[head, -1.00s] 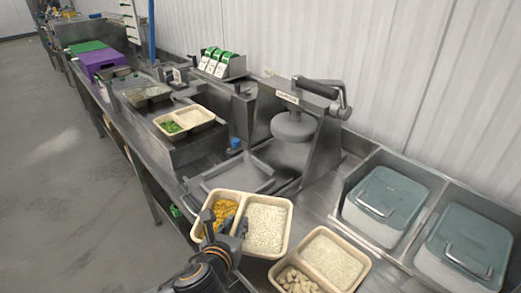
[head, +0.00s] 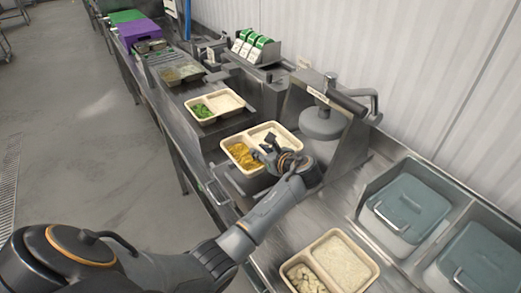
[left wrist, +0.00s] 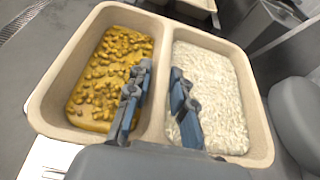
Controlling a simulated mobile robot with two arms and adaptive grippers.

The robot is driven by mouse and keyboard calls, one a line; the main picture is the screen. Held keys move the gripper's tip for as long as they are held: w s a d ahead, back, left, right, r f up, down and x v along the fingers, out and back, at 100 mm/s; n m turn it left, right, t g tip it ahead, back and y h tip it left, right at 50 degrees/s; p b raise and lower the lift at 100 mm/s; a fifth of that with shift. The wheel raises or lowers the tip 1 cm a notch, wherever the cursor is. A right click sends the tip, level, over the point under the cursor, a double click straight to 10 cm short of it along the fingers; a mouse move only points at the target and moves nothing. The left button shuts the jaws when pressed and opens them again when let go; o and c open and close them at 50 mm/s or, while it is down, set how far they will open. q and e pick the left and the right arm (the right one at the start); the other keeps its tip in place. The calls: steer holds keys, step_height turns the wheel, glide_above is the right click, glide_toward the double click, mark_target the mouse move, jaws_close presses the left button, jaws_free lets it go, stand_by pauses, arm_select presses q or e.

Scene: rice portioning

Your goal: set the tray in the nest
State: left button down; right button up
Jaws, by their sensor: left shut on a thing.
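The beige two-compartment tray (head: 230,142) holds yellow curry on the left and white rice on the right. It is over the metal nest (head: 222,172) beside the press; I cannot tell whether it is fully seated, as my arm hides part of it. My left gripper (head: 264,152) is shut on the divider between the compartments. In the left wrist view the tray (left wrist: 258,135) fills most of the picture, with the gripper fingers (left wrist: 160,100) on either side of the divider. My right gripper is not in view.
The press (head: 322,122) stands right behind the nest. A tray with greens (head: 205,121) is farther along the counter. Another filled tray (head: 370,268) sits at the front. Lidded bins (head: 402,200) are at the right.

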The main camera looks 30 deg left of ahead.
arm_select(q)
steer(key=shift+f+b, duration=0.25)
steer(key=shift+b, duration=0.05)
steer(key=shift+f+b, duration=0.25)
steer(key=shift+b, duration=0.1)
step_height(320, 180, down, 4)
steer(key=b, duration=0.4)
steer(key=shift+r+b, duration=0.2)
steer(key=shift+b, duration=0.1)
steer(key=shift+f, duration=1.15)
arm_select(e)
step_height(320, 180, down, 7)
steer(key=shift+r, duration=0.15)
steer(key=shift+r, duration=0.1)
arm_select(q)
steer(key=shift+s+d+r+p, duration=0.1)
steer(key=shift+d+r+p, duration=0.05)
steer(key=shift+p, duration=0.35)
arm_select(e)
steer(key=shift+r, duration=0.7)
arm_select(q)
steer(key=shift+f+p, duration=0.55)
steer(key=shift+p, duration=0.5)
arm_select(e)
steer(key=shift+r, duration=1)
